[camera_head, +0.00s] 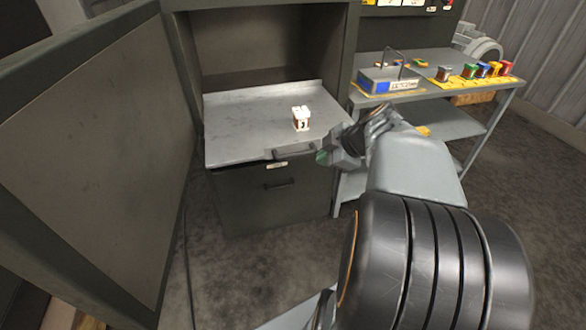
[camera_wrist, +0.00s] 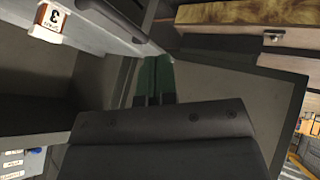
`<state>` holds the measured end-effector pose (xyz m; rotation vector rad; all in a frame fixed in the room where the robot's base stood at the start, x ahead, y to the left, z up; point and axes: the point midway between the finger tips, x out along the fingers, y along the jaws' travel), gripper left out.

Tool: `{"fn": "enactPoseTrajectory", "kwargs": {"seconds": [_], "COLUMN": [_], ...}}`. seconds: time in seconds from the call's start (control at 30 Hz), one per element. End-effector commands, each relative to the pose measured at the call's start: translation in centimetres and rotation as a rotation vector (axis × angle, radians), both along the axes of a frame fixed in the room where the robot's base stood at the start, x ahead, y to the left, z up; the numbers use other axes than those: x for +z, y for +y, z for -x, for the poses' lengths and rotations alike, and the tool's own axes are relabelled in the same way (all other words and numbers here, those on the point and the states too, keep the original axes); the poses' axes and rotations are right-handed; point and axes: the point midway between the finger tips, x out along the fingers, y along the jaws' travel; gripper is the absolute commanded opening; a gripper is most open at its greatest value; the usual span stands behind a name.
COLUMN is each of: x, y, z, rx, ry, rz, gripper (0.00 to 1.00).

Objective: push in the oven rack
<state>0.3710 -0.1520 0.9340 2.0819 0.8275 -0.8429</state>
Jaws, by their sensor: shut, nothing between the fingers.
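The rack (camera_head: 245,125) is a flat grey tray with a raised back lip and a handle (camera_head: 293,152) on its front edge. It sticks out of the open dark grey cabinet (camera_head: 255,45). A small white and brown box (camera_head: 301,119) marked 3 stands on it; the box also shows at the top left of the wrist view (camera_wrist: 48,22). My gripper (camera_head: 322,158) is shut and empty, with green fingertips (camera_wrist: 153,78). It is just right of the handle, near the rack's front right corner. I cannot tell whether it touches the rack.
The cabinet's large door (camera_head: 95,150) stands open on the left. A lower drawer (camera_head: 270,195) is closed beneath the rack. To the right, a grey workbench (camera_head: 435,92) holds a blue-labelled box (camera_head: 388,82) and several coloured items on a yellow strip. The floor in front is clear.

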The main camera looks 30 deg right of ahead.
Motion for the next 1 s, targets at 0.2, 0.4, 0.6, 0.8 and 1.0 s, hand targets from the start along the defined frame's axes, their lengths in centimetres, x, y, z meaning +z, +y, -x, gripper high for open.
{"fn": "enactPoseTrajectory", "kwargs": {"seconds": [0.2, 0.4, 0.6, 0.8, 1.0], "x": [-0.5, -2.7, -5.8, -7.7, -7.1], "y": [1.8, 2.6, 3.7, 4.4, 3.9], "z": [-0.9, -2.4, -4.5, -6.6, -8.8], "rx": [0.140, 0.144, 0.140, 0.135, 0.135], "ry": [-0.034, -0.033, -0.031, -0.034, -0.034], "rz": [0.065, 0.068, 0.068, 0.070, 0.070], "gripper": [0.00, 0.00, 0.00, 0.00, 0.00]}}
